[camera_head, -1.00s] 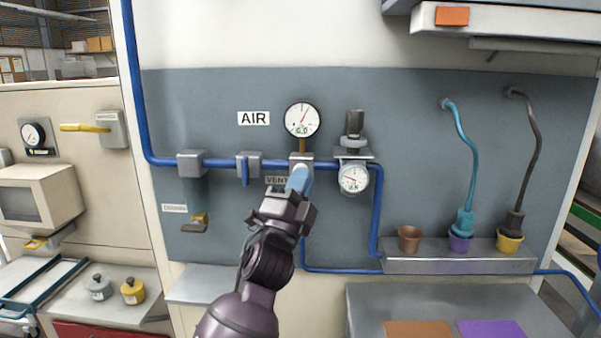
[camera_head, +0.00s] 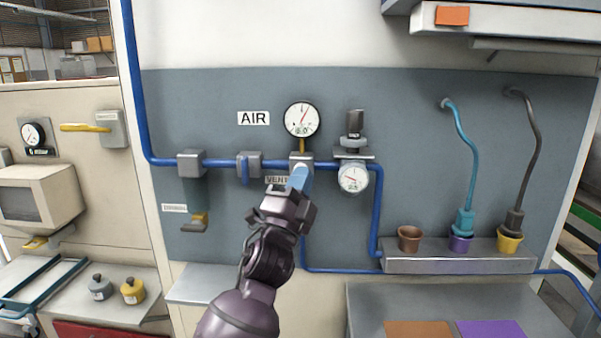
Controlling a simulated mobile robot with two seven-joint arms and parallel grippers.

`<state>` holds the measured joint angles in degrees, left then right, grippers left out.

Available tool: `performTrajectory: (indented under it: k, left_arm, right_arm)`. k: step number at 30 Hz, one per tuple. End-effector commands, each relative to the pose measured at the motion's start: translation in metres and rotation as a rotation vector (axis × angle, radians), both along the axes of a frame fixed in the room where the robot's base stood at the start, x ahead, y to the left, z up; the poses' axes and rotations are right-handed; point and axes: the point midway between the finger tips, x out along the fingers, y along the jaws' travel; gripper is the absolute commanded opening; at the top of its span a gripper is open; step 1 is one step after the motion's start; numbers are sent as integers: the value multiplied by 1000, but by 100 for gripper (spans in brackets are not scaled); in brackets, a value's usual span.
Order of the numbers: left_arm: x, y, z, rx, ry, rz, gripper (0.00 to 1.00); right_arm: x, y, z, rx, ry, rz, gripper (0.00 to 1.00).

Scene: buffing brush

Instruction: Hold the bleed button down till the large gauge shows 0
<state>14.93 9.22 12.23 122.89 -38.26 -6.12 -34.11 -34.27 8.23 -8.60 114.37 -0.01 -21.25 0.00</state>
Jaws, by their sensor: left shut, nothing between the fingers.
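The large round gauge (camera_head: 301,119) stands above the blue air pipe, beside the AIR label. Its red needle points up and slightly right, and its small green readout looks like 6.0, though the digits are blurred. Below it, a grey block (camera_head: 301,158) sits on the pipe, with a partly covered VENT label (camera_head: 277,180) beside it. My left gripper (camera_head: 300,178) is shut and empty, its blue fingertips at the front of this block. The fingers hide the bleed button, so I cannot tell whether it is pressed. My right gripper is not in view.
A regulator with a black knob (camera_head: 355,124) and a smaller gauge (camera_head: 353,178) sits close to the right of my fingers. A blue-handled valve (camera_head: 246,169) is to the left. A shelf (camera_head: 440,264) with several cups is at the right.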

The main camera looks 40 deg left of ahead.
Motion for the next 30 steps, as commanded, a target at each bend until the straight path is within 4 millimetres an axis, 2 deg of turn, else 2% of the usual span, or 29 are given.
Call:
performTrajectory:
  k: [13, 30]
  left_arm:
    - [4, 3, 0, -1, 0, 1, 0]
    - [4, 2, 0, -1, 0, 1, 0]
  right_arm:
    - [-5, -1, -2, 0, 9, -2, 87]
    - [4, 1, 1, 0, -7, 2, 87]
